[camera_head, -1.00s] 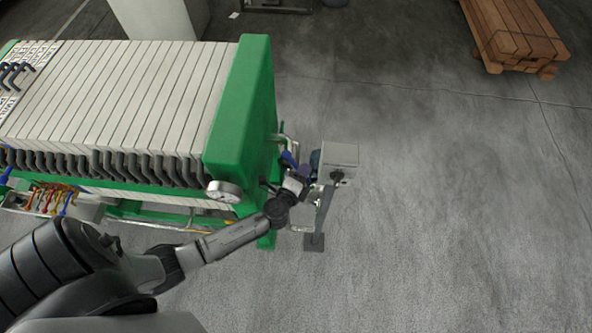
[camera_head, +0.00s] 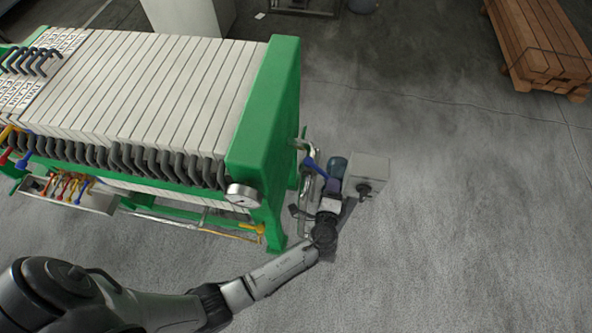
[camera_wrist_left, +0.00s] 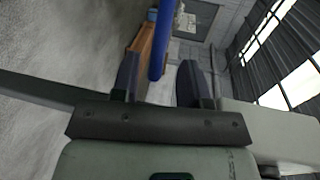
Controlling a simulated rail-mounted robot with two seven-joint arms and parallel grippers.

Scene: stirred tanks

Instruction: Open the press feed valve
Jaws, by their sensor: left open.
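A blue lever handle (camera_head: 315,168) sits on the pipework just right of the green end plate (camera_head: 268,130) of the filter press; I take it for the press feed valve's handle. It slants down to the right. My left gripper (camera_head: 331,188) is close beside its lower right end. In the left wrist view a blue bar (camera_wrist_left: 161,38) runs between the two open dark fingers (camera_wrist_left: 158,72); whether it touches either finger I cannot tell. The valve body is hidden behind the gripper and pipes. My right gripper is not in view.
Timber (camera_head: 545,50) lies far right. The floor between is clear.

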